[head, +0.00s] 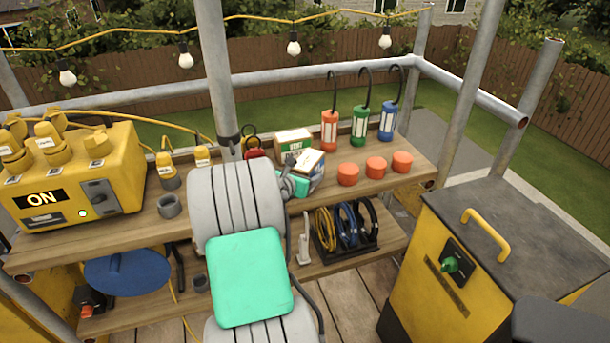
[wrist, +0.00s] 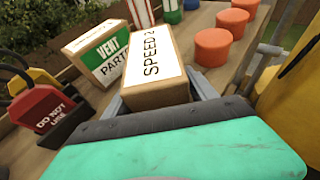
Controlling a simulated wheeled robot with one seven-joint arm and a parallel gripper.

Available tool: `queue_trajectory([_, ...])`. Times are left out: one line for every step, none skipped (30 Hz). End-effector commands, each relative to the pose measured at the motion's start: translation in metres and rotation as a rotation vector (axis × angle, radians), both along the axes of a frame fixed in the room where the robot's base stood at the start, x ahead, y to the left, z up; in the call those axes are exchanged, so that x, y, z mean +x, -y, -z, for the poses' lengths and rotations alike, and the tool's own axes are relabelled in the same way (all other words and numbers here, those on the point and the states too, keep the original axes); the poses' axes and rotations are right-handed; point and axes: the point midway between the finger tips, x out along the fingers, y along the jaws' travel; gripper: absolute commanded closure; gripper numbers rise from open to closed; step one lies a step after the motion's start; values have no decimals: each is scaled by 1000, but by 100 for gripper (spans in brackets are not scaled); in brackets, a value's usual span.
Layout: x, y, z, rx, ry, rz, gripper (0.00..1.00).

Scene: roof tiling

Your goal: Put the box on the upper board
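A small box with a white label reading "SPEED 2" (wrist: 150,66) sits between the fingers of my gripper (wrist: 162,98) in the wrist view. The fingers lie close along both sides of its near end, and my gripper looks shut on it. In the head view the box (head: 308,162) shows beyond my arm, tilted, over the right half of the upper board (head: 130,236). My gripper (head: 309,174) is partly hidden there by my arm. I cannot tell whether the box touches the board. The lower board (head: 345,262) runs beneath.
A "VENT PARTS" box (head: 293,142) stands just behind the held box. Orange caps (head: 376,167) and red, green and blue lamps (head: 359,127) stand to the right. A yellow "ON" unit (head: 85,180) fills the far left.

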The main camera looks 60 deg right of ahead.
Motion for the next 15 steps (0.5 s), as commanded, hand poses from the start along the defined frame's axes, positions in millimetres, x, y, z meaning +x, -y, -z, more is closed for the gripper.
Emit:
queue_trajectory([0,0,0,0,0,0,29])
queue_trajectory([0,0,0,0,0,0,27])
queue_trajectory([0,0,0,0,0,0,23])
queue_trajectory([0,0,0,0,0,0,22])
queue_trajectory([0,0,0,0,0,0,22])
queue_trajectory([0,0,0,0,0,0,22])
queue_trajectory([0,0,0,0,0,0,22])
queue_trajectory([0,0,0,0,0,0,22])
queue_trajectory([0,0,0,0,0,0,22])
queue_trajectory([0,0,0,0,0,0,22])
queue_trajectory([0,0,-1,0,0,0,22])
queue_trajectory([0,0,-3,0,1,0,22])
queue_trajectory([0,-2,-4,0,0,-1,22])
queue_trajectory([1,-5,-6,0,-1,-1,22])
queue_trajectory([1,-11,-8,1,-1,-2,22])
